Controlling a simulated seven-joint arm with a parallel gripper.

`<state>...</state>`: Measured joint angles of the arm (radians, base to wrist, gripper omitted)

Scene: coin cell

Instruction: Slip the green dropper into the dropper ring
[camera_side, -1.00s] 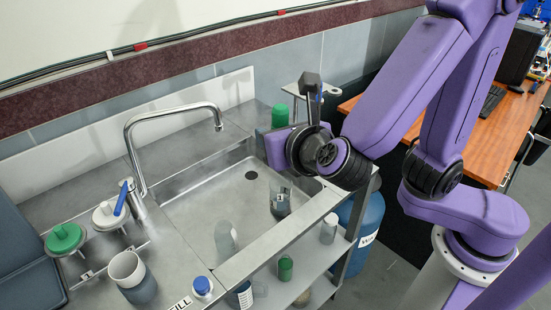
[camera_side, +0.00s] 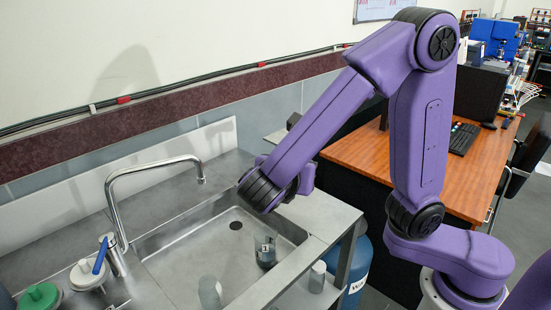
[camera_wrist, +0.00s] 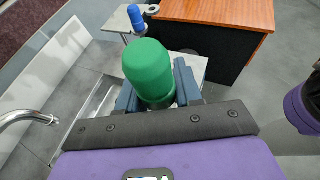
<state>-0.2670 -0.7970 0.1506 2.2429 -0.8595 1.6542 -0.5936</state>
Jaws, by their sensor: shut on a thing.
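The green dropper (camera_wrist: 149,68) stands out between the dark blue fingers of my gripper (camera_wrist: 157,92) in the wrist view. My gripper is shut on it, and its rounded green bulb faces the camera. Its lower part is hidden by the bulb and the gripper. Beyond it, a small pale ring (camera_wrist: 152,9) shows at the top of the wrist view, beside a blue-topped dropper (camera_wrist: 137,19). The green dropper is apart from this ring in the picture. In the side view my wrist hides the fingers and the green dropper.
A wooden desk (camera_side: 355,160) stands behind my arm. A green-lidded container (camera_side: 40,297) is at the lower left.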

